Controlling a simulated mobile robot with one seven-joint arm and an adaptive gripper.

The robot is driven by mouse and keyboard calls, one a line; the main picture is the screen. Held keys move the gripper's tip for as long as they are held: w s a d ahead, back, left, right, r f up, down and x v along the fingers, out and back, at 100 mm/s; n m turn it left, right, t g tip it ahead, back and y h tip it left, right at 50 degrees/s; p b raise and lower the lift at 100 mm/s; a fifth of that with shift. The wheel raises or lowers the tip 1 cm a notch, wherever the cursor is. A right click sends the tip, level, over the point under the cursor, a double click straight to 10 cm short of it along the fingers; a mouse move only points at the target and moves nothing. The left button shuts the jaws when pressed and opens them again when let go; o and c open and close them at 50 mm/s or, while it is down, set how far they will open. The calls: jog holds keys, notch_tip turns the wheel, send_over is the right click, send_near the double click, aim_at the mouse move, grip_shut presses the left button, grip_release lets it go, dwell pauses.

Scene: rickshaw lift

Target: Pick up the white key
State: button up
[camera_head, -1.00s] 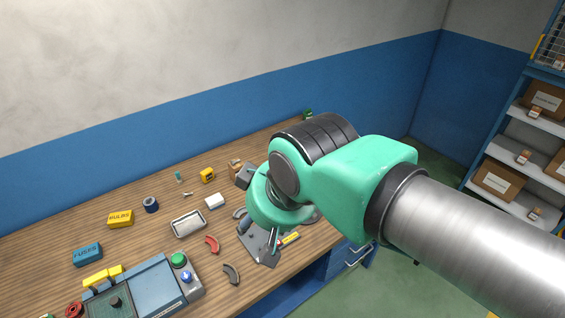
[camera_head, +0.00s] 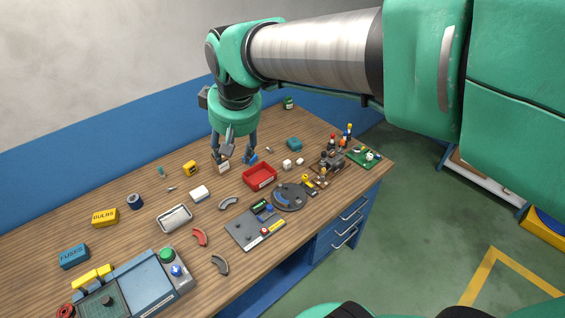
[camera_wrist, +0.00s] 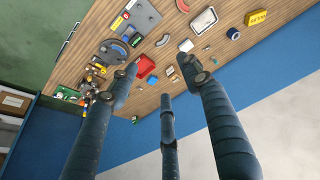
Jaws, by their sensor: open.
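I cannot tell for certain which thing is the white key. A small pale piece (camera_head: 170,188) lies on the wooden bench below the yellow box, too small to make out. Another small pale piece (camera_head: 269,149) lies at the back, right of my gripper. A larger white block (camera_head: 200,193) lies left of the red tray. My gripper (camera_head: 232,158) points down over the back of the bench, fingers spread and empty. In the wrist view its fingers (camera_wrist: 160,78) are apart, with the bench beyond them.
The red tray (camera_head: 260,177) sits just in front of my gripper. Two white cubes (camera_head: 293,163), a teal block (camera_head: 294,143) and a grey disc (camera_head: 289,197) are right of it. A metal tray (camera_head: 174,219) is on the left. Several figures crowd the right end.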

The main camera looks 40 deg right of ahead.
jog(key=w+d+f+g+p, duration=0.1)
jog(key=w+d+f, duration=0.2)
jog(key=w+d, duration=0.7)
jog(key=g+p, duration=0.3)
jog(key=p, duration=0.1)
send_over(288, 161)
notch_tip(288, 161, down, 28)
jog(key=shift+f+y, duration=0.25)
jog(key=shift+y, duration=0.05)
jog(key=shift+w+d, duration=0.1)
notch_tip(288, 161, down, 9)
jog(key=shift+r+b, duration=0.2)
jog(key=shift+b, duration=0.2)
